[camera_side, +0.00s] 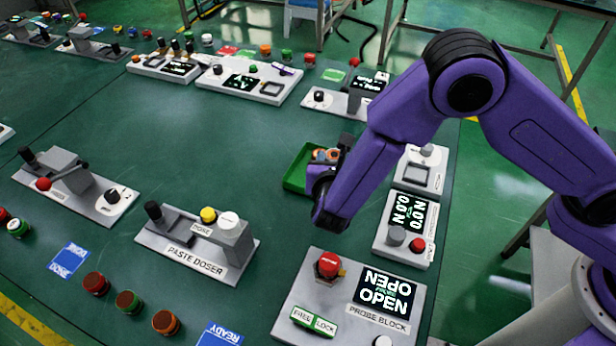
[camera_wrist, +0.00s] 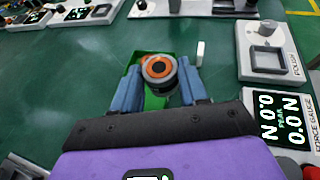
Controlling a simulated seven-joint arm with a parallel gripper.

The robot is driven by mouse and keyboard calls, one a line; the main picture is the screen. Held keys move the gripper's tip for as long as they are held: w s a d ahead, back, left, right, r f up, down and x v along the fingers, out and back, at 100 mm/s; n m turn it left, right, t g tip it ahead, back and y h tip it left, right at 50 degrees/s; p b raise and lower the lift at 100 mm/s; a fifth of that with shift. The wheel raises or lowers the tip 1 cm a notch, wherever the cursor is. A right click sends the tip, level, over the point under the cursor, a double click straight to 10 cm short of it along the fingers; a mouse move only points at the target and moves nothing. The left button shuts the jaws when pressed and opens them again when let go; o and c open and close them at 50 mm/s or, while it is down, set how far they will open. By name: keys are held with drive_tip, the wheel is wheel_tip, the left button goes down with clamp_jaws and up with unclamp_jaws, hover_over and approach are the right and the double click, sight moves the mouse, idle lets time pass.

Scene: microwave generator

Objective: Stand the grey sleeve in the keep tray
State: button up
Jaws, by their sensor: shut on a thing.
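My gripper (camera_wrist: 158,80) has its two blue fingers on either side of a round grey piece, the grey sleeve (camera_wrist: 146,79) as far as I can tell, and is shut on it. An orange ring with a dark centre (camera_wrist: 158,66) shows at the sleeve's top. The sleeve is over or in a small green tray (camera_wrist: 128,71), seemingly the keep tray; I cannot tell whether it touches the floor. My purple wrist hides much of the tray and the fingers there.
A force gauge (camera_side: 407,222) and a unit with a square recess (camera_side: 422,172) stand right of the tray. The probe block (camera_side: 350,300) is in front, the paste doser (camera_side: 198,245) at left front. A small white upright piece (camera_wrist: 200,53) stands near the tray. Bare table lies left of it.

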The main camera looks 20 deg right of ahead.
drive_tip(key=w+a+f, duration=0.1)
drive_tip(key=f, duration=0.1)
drive_tip(key=w+a+f, duration=0.1)
drive_tip(key=w+f, duration=0.1)
drive_tip(key=w+a+f, duration=0.1)
drive_tip(key=w+f, duration=0.1)
drive_tip(key=shift+w+a+f, duration=0.2)
drive_tip(key=shift+f, duration=1.6)
drive_tip(key=shift+f, duration=0.2)
drive_tip(key=o, duration=1.2)
drive_tip(key=shift+r, duration=0.1)
drive_tip(key=shift+s+a+r, duration=0.2)
drive_tip(key=shift+s, duration=0.05)
drive_tip(key=v, duration=1.1)
drive_tip(key=shift+s+r, duration=0.1)
drive_tip(key=shift+r, duration=0.05)
